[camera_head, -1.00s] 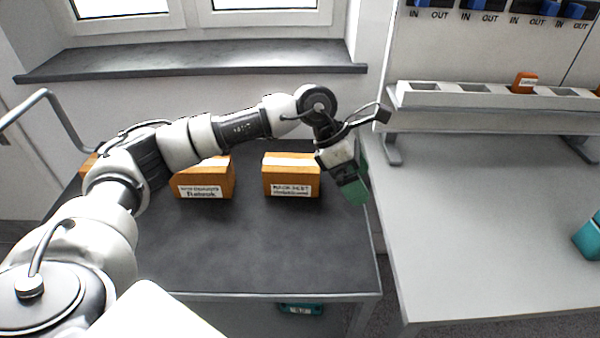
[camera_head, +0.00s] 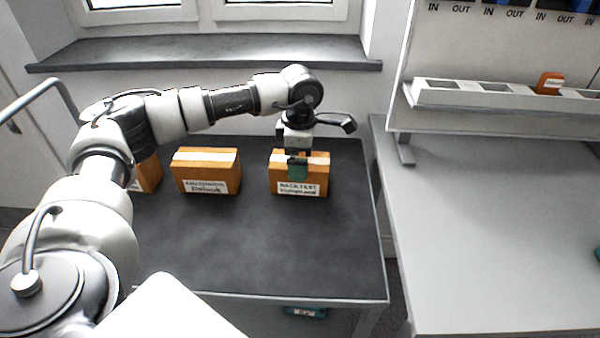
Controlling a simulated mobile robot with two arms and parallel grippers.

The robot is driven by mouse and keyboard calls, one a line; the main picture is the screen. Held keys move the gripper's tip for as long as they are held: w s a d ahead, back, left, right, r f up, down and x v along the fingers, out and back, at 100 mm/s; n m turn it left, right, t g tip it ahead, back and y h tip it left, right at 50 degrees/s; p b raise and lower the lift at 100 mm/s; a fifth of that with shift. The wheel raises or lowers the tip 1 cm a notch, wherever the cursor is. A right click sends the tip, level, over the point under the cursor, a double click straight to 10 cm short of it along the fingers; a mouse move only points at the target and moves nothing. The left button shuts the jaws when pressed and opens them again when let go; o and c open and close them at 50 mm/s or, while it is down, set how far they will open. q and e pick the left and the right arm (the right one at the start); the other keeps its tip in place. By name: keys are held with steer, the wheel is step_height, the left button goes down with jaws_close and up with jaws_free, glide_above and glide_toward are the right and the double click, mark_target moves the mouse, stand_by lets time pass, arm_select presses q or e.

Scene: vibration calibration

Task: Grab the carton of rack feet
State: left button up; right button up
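The carton of rack feet (camera_head: 316,180) is an orange-brown box with white tape on top and a white front label that seems to read "RACK FEET". It stands upright on the dark table, the rightmost of the cartons. My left gripper (camera_head: 298,171) points down at it from above. A green fingertip shows in front of the upper part of the carton's front face, just above the label. Any other finger is hidden, so I cannot tell whether the gripper is open or touches the carton. My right gripper is not in view.
A similar labelled carton (camera_head: 207,178) stands to the left, and another carton (camera_head: 150,174) is partly hidden behind my arm. The dark table (camera_head: 250,245) is clear in front. A grey table (camera_head: 480,240) stands right, with a compartment rack (camera_head: 463,97) above it.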

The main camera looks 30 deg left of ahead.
arm_select(q)
steer(key=shift+s+f, duration=0.1)
steer(key=shift+f, duration=1.4)
steer(key=c, duration=1.1)
steer(key=shift+r, duration=0.1)
steer(key=shift+c, duration=0.4)
